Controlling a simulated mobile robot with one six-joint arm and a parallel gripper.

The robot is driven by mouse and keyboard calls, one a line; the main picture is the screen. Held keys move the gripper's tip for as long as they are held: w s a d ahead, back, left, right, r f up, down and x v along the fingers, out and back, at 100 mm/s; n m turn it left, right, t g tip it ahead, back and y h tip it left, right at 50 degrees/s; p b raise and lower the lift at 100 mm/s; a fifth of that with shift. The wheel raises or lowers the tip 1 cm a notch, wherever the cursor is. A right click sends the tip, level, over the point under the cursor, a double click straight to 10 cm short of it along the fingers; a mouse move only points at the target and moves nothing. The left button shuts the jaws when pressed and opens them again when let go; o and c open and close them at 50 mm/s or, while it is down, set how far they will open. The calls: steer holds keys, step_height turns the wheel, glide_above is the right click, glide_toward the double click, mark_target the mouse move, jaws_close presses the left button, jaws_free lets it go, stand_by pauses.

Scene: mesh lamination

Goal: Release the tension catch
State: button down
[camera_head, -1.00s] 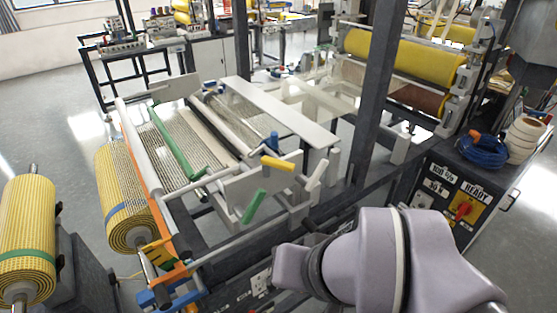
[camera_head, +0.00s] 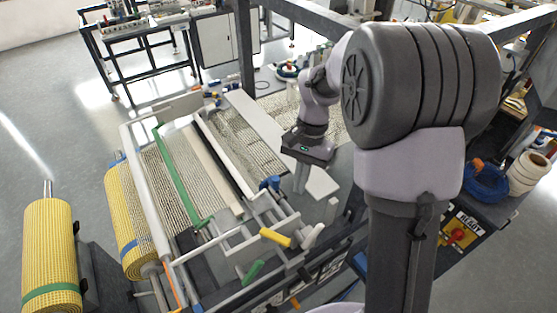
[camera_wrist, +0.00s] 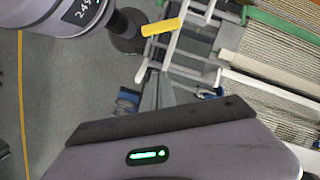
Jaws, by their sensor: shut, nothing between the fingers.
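The laminating machine (camera_head: 262,219) has several coloured handles at its near end, and I cannot tell for sure which is the tension catch. A yellow handle (camera_head: 275,237) sits on the near frame, with a white lever (camera_head: 312,236) beside it. A green handle (camera_head: 253,272) hangs lower, and a blue knob (camera_head: 270,184) sits higher. My gripper (camera_head: 300,183) is shut and empty, pointing down over the right end of the white plate. In the wrist view the grey fingers (camera_wrist: 157,91) are together, apart from the yellow handle (camera_wrist: 161,27).
Yellow mesh rolls stand at the left, one on a separate stand (camera_head: 50,262). Mesh web (camera_head: 180,180) runs across the machine under a green bar (camera_head: 182,170). A control box (camera_head: 461,232) with a red knob and a blue hose coil (camera_head: 486,182) lies right.

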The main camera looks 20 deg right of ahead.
mark_target(275, 241)
steer(key=s+a+f, duration=0.1)
steer(key=f, duration=0.2)
steer(key=s+a+f+b, duration=0.1)
steer(key=s+a+f, duration=0.1)
steer(key=f, duration=0.1)
steer(key=s+a+f, duration=0.1)
steer(key=s+f, duration=0.1)
steer(key=f, duration=0.2)
steer(key=shift+s+a, duration=0.1)
steer(key=shift+a, duration=0.15)
